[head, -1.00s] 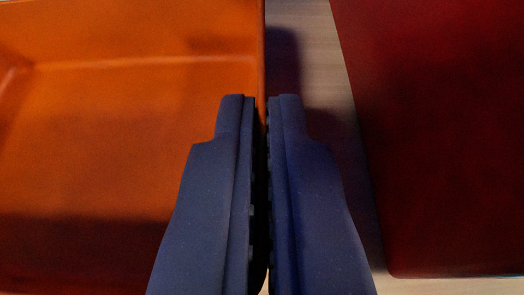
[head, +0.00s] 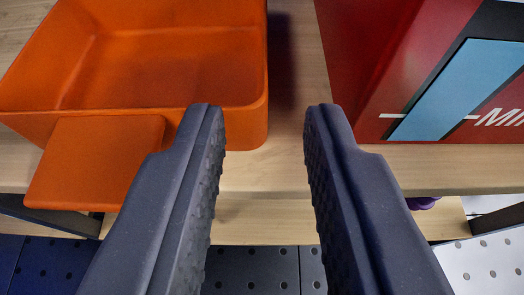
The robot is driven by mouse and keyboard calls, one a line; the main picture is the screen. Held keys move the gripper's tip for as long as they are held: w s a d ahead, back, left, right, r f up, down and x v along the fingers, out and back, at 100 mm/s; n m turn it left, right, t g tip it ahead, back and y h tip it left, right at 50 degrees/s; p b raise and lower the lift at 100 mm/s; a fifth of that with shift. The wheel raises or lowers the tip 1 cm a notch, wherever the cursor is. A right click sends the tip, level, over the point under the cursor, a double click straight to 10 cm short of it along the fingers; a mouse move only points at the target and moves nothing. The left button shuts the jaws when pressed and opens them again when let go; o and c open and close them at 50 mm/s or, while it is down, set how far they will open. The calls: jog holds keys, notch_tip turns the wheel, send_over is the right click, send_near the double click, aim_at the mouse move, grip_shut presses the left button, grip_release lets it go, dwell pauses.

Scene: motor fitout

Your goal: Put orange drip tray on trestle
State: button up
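The orange drip tray (head: 165,105) stands upright on a pale wooden surface (head: 290,160) at the upper left of the head view. It looks empty, and a flat orange tab (head: 95,165) sticks out from its near side. My gripper (head: 264,112) is open and empty, its two dark fingers apart. The left finger overlaps the tray's near right corner in the picture; the right finger is in front of bare wood. The tray's far and left edges are cut off by the frame. I cannot tell whether the wooden surface is the trestle.
A red box (head: 375,70) with a blue and black panel stands right of the tray, a narrow gap of wood between them. A lower wooden board (head: 265,220) and perforated dark panels (head: 255,268) show below the front edge. A small purple thing (head: 422,203) sits below at the right.

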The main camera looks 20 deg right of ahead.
jog(key=shift+v, duration=1.5)
jog(key=w+r+n+t+y, duration=0.1)
jog(key=w+r+y, duration=0.25)
jog(key=r, duration=1.25)
jog(key=w+r+n+t+y, duration=0.1)
jog(key=w+r+y, duration=0.25)
jog(key=r, duration=1.25)
jog(key=s+d+r+n, duration=0.1)
jog(key=s+d+r, duration=0.3)
jog(key=r, duration=0.4)
jog(key=s+d+r+n, duration=0.1)
jog(key=s+d+r, duration=0.25)
jog(key=r, duration=0.55)
jog(key=s+d+r+h, duration=0.2)
jog(key=s+d+r, duration=0.8)
jog(key=s, duration=0.3)
jog(key=shift+s+d+r+t, duration=0.15)
jog(key=shift+s+r+t, duration=0.1)
jog(key=shift+r+t, duration=0.15)
